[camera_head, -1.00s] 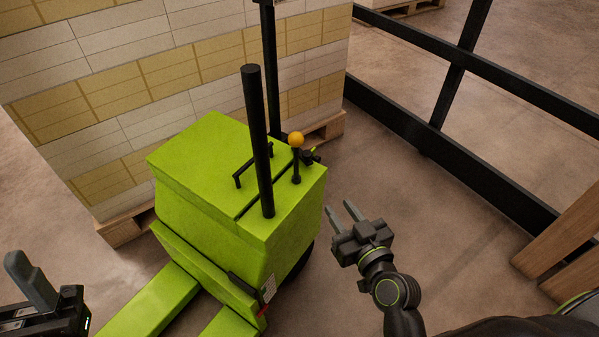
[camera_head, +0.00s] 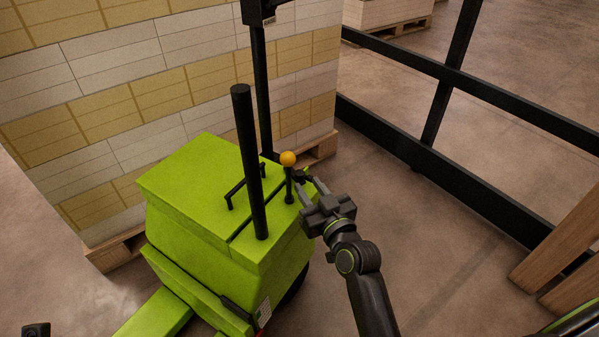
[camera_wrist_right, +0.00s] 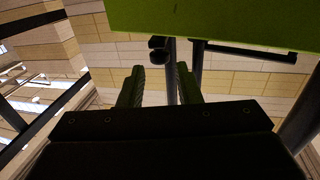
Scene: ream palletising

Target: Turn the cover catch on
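The lime-green truck body (camera_head: 190,190) stands at the centre of the head view, with its cover on top. A small dark fitting (camera_head: 307,176), which looks like the cover catch, sits at the cover's right edge beside the orange-knobbed lever (camera_head: 288,159). My right gripper (camera_head: 306,187) is close beside it and partly hides it. In the right wrist view, the gripper's fingers (camera_wrist_right: 158,88) are apart with nothing between their tips, and a dark knob-like part (camera_wrist_right: 160,48) is just beyond them, under the green edge. Contact cannot be told. Only a tip of my left gripper (camera_head: 36,330) shows.
A black post (camera_head: 250,160) and a black handle (camera_head: 243,187) rise from the cover. A tall stack of reams (camera_head: 110,110) on a pallet stands behind. A black rail (camera_head: 430,160) runs along the right, with open floor before it.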

